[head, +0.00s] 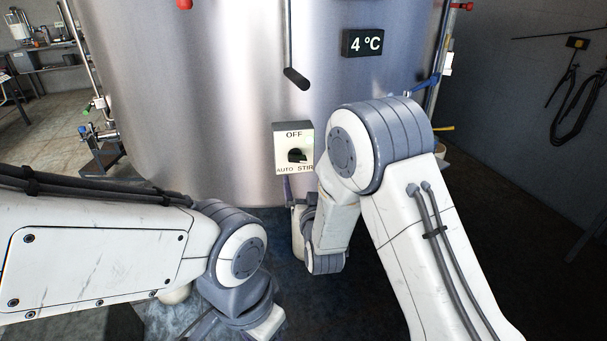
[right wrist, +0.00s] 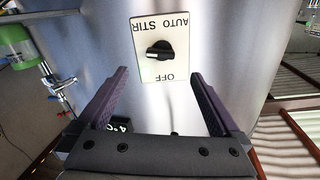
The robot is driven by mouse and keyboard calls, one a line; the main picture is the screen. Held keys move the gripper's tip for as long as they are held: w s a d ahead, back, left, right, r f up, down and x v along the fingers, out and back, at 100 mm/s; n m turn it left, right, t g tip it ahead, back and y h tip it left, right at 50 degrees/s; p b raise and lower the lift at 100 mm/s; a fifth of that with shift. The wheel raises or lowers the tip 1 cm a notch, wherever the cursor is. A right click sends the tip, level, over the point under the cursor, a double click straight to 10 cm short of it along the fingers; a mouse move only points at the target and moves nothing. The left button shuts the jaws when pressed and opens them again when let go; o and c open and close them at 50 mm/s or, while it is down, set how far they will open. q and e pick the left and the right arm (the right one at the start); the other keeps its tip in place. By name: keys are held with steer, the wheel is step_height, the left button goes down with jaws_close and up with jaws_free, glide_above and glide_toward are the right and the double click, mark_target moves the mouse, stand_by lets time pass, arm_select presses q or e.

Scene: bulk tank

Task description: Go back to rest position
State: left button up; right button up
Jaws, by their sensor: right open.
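My right gripper (head: 288,190) is partly hidden by its own wrist in the head view, just below the switch plate (head: 281,150) on the tank. In the right wrist view my right gripper (right wrist: 160,74) is open, with nothing between its two purple fingers. The black knob (head: 297,155) on the plate also shows in the right wrist view (right wrist: 159,51), beyond the fingertips and apart from them. The plate reads OFF, AUTO and STIR; I cannot tell which label the knob points to. My left arm reaches in from the left, low down; its fingers are not visible.
The large steel tank (head: 200,100) fills the area ahead. A display (head: 363,43) reading 4 °C and a dark handle (head: 296,78) are on its front. A metal stand (head: 103,155) is at the left. Dark floor lies open at the right.

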steer(key=s+d+f+g+h, duration=0.1)
steer(key=s+d+f+g, duration=0.2)
steer(key=s+d+g, duration=0.7)
steer(key=s+d+f+g+h, duration=0.15)
steer(key=s+d+g, duration=0.45)
steer(key=s, duration=0.9)
steer(key=s+a+r+n+g+y, duration=0.1)
steer(key=s+a+r+n, duration=0.1)
steer(key=s+a+n, duration=0.35)
steer(key=s+a+r+n, duration=0.2)
steer(key=s+a+r, duration=0.1)
steer(key=s+a, duration=0.45)
step_height(320, 180, up, 15)
steer(key=s+p, duration=0.1)
steer(key=p, duration=1.3)
steer(key=shift+f+g+p, duration=0.15)
steer(key=shift+g+p, duration=0.15)
steer(key=shift+p, duration=0.05)
